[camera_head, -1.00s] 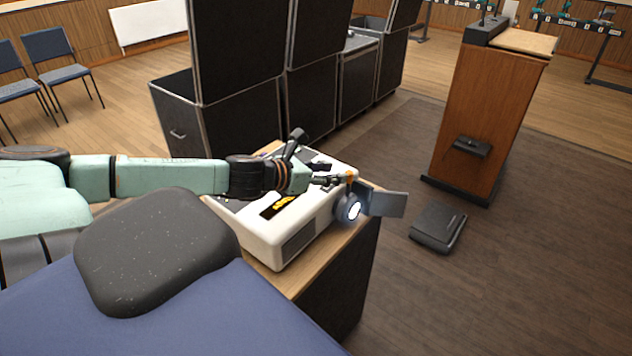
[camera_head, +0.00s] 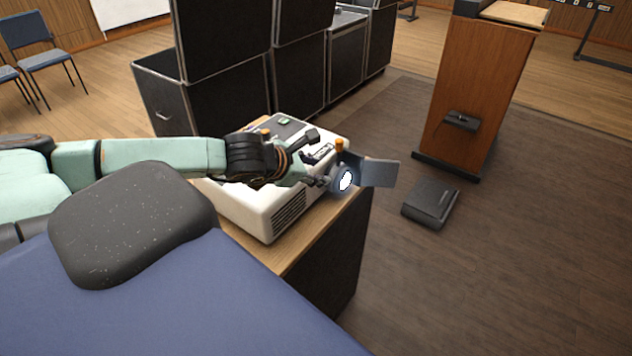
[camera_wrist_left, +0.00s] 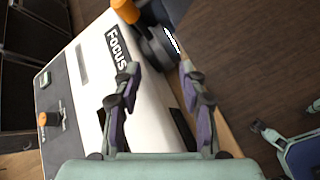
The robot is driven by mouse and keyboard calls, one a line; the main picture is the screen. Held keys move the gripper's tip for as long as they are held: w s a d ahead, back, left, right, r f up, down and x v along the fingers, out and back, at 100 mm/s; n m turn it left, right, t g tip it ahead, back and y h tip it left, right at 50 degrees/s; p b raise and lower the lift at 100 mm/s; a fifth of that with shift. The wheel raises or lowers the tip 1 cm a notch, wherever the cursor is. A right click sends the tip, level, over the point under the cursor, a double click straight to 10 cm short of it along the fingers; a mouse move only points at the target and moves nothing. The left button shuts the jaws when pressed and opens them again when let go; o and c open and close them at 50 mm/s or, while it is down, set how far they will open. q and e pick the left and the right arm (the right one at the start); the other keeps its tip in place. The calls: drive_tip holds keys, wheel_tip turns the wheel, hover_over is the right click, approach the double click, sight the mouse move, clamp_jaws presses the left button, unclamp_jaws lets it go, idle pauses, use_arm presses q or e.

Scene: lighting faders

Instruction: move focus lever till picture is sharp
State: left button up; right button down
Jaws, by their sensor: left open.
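The white projector (camera_head: 262,212) stands on a wooden-topped stand, its round lens (camera_head: 345,181) glowing white at the right end. The focus lever has an orange knob (camera_head: 339,144) above the lens; in the wrist view the knob (camera_wrist_left: 124,10) is near the top, beside the printed word Focus (camera_wrist_left: 118,47). My left gripper (camera_head: 318,172) is low over the projector's lens end. In the wrist view its fingers (camera_wrist_left: 159,74) are apart with nothing between them, and the knob is beyond the left fingertip. The projected picture is out of view.
A second orange knob (camera_wrist_left: 42,119) and a green switch (camera_wrist_left: 45,79) are on the projector. Black cases (camera_head: 220,95) stand behind. A wooden lectern (camera_head: 477,85) and a dark box (camera_head: 431,203) stand to the right.

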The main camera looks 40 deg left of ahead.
use_arm(q)
drive_tip(key=s+d+f+m+g+b, duration=0.5)
drive_tip(key=s+d+f+m, duration=0.7)
drive_tip(key=f+m, duration=0.4)
drive_tip(key=s+m+g, duration=0.1)
drive_tip(key=m, duration=0.1)
drive_tip(key=shift+s+d+f+m+h, duration=0.15)
drive_tip(key=shift+s+d+m+h, duration=0.15)
drive_tip(key=shift+s+d, duration=0.1)
drive_tip(key=shift+s+a, duration=0.1)
